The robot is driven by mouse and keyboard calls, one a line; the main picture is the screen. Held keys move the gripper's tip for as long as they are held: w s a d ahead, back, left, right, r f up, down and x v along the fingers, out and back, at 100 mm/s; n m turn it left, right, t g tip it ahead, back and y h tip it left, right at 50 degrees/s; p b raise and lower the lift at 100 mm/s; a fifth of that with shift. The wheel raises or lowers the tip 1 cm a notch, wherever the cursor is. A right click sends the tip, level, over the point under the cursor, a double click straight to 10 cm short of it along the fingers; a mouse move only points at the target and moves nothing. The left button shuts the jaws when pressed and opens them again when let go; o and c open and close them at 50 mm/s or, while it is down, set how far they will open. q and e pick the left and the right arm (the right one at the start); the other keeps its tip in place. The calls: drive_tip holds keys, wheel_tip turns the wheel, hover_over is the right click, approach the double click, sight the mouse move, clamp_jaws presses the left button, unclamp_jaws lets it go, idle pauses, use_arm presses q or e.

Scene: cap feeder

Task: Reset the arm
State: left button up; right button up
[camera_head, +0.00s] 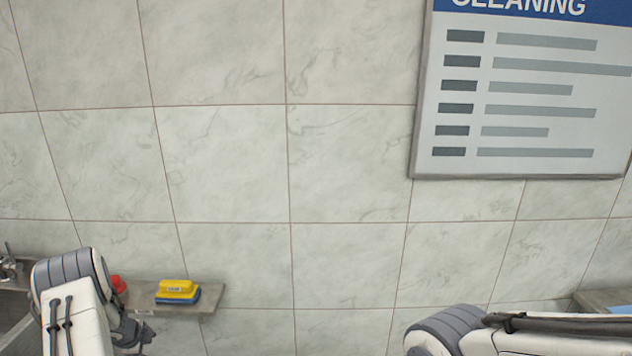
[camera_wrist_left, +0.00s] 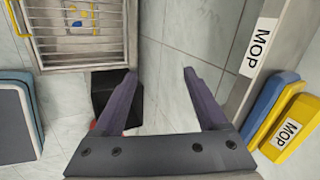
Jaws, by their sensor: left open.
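My left arm (camera_head: 75,305) comes in at the lower left of the head view, in front of a grey shelf. My left gripper (camera_wrist_left: 159,74) shows in the left wrist view with its two dark fingers spread apart. Nothing is between the fingers; tiled surface shows through the gap. In the head view the gripper itself is mostly hidden or cut off. My right arm (camera_head: 510,335) shows only as a link at the lower right edge, and its gripper is out of view.
A yellow and blue block (camera_head: 178,291) sits on the shelf (camera_head: 211,299) beside a red item (camera_head: 118,284). A cleaning sign (camera_head: 520,110) hangs on the tiled wall. The wrist view shows a wire rack (camera_wrist_left: 80,60), a black box (camera_wrist_left: 103,88) and a yellow MOP block (camera_wrist_left: 288,128).

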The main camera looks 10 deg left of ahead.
use_arm(q)
drive_tip(key=w+d+r+n+y, duration=0.1)
drive_tip(key=w+d+r+n, duration=0.15)
drive_tip(key=d+r, duration=0.2)
drive_tip(key=w+d+r+n, duration=0.1)
drive_tip(key=w+d+r, duration=0.2)
drive_tip(key=r, duration=0.2)
drive_tip(key=s+d+r+n, duration=0.35)
drive_tip(key=d+r, duration=0.55)
drive_tip(key=d, duration=0.4)
drive_tip(key=s+d+r+g+h, duration=0.1)
drive_tip(key=s+d+r, duration=0.2)
drive_tip(key=s+d, duration=0.7)
drive_tip(key=s+d+r+g+h, duration=0.1)
drive_tip(key=s+d+r, duration=0.3)
drive_tip(key=s+d, duration=0.5)
drive_tip(key=s+d+r+g+h, duration=0.1)
drive_tip(key=s+d+r+g, duration=0.2)
drive_tip(key=s+d, duration=0.7)
drive_tip(key=d, duration=0.3)
drive_tip(key=shift+s+d+r+h, duration=0.3)
drive_tip(key=shift+s+d+r, duration=0.05)
drive_tip(key=shift+r, duration=0.05)
drive_tip(key=shift+s+m, duration=0.2)
drive_tip(key=shift+m, duration=0.1)
drive_tip(key=shift+c, duration=0.3)
